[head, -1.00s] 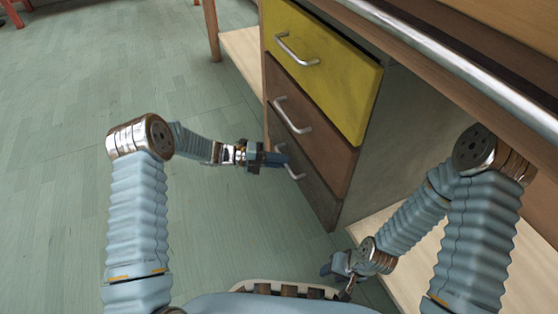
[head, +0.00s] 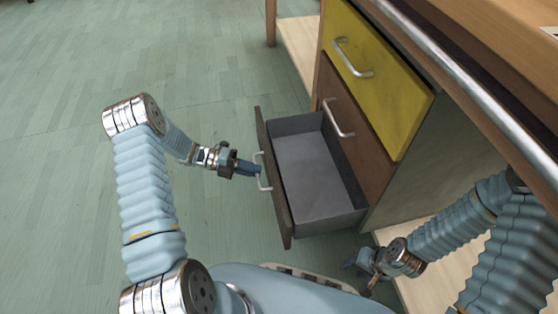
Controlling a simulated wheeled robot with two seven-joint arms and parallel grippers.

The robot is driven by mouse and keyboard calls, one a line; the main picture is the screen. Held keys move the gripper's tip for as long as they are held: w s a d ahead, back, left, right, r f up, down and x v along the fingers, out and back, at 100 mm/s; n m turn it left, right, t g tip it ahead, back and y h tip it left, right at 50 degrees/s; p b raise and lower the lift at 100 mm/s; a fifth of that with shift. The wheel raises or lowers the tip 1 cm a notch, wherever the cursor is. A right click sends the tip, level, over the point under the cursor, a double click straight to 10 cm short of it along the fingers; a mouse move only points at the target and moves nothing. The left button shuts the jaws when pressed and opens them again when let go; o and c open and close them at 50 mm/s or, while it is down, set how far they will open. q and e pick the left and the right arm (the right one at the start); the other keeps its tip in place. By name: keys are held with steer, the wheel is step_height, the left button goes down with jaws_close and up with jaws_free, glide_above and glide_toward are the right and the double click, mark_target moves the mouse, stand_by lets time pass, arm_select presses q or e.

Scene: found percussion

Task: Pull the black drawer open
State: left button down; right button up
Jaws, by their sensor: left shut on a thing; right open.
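The black drawer (head: 273,185) is the lowest of three in the cabinet and stands pulled out, with its empty grey inside showing. Its pale metal handle (head: 262,183) is on the front face. My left gripper (head: 255,171) is shut on that handle, coming from the left. My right gripper (head: 357,265) is low at the lower right, open, empty and apart from the drawer; its fingers are small and partly hard to make out.
Above are a brown drawer (head: 350,125) and a yellow drawer (head: 378,75), both closed, with metal handles. A wooden worktop with a metal rail (head: 470,90) overhangs on the right. A pale low shelf (head: 425,290) lies below. The green floor (head: 60,190) at left is clear.

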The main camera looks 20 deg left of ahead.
arm_select(q)
steer(key=s+a, duration=0.3)
steer(key=a, duration=0.3)
steer(key=shift+s, duration=0.2)
steer(key=c, duration=1.2)
jaws_free()
steer(key=shift+o, duration=0.2)
steer(key=v, duration=1.3)
steer(key=shift+a, duration=0.4)
